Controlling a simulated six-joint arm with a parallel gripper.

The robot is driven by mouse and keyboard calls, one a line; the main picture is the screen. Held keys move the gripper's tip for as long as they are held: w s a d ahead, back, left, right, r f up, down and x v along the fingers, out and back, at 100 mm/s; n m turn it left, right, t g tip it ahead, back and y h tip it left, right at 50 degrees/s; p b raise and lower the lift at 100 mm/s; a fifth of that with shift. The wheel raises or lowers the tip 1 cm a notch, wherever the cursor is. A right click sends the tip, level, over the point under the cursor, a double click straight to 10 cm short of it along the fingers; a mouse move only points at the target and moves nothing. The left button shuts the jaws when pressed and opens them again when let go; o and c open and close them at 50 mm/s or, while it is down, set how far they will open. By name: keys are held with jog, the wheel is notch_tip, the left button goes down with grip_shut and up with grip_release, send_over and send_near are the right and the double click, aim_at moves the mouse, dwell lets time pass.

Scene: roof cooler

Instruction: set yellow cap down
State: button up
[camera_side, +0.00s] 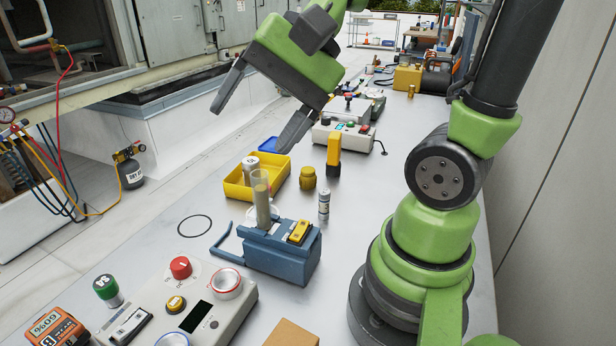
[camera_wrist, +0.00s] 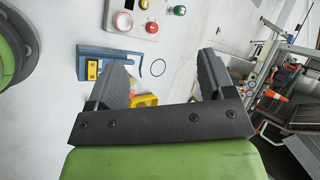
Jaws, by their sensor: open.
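The yellow cap (camera_side: 308,178), a small round knurled piece, stands on the grey bench just right of the yellow tray (camera_side: 238,190) in the side view. My gripper (camera_side: 250,130) is open and empty, tilted, with its two dark fingers spread above the bench behind the tray. The cap is apart from the fingers, below and to their right. Part of the yellow tray (camera_wrist: 146,100) shows there, while I cannot make out the cap.
A blue vise-like fixture (camera_side: 270,255) holds an upright cylinder (camera_side: 262,205). An upright yellow block (camera_side: 334,155) and a small silver bottle (camera_side: 324,205) stand near the cap. A control box (camera_side: 185,305) is in front; another (camera_side: 345,133) is behind. A black ring (camera_side: 194,226) lies flat.

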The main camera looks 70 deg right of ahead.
jog(key=w+d+f+m+t+y, duration=0.2)
jog(key=w+d+m, duration=0.1)
jog(key=w+m, duration=0.3)
jog(key=m+t+h, duration=0.6)
jog(key=m+h, duration=0.7)
jog(key=m, duration=1)
send_over(311, 171)
notch_tip(311, 171, down, 17)
jog(key=shift+w+a, duration=0.1)
jog(key=shift+a, duration=0.05)
jog(key=f, duration=0.3)
jog(key=shift+s+g, duration=0.2)
jog(key=shift+g, duration=0.1)
jog(key=shift+f, duration=0.9)
notch_tip(311, 171, down, 3)
jog(key=shift+r, duration=0.15)
jog(key=shift+x, duration=1.2)
jog(key=shift+w+d, duration=0.3)
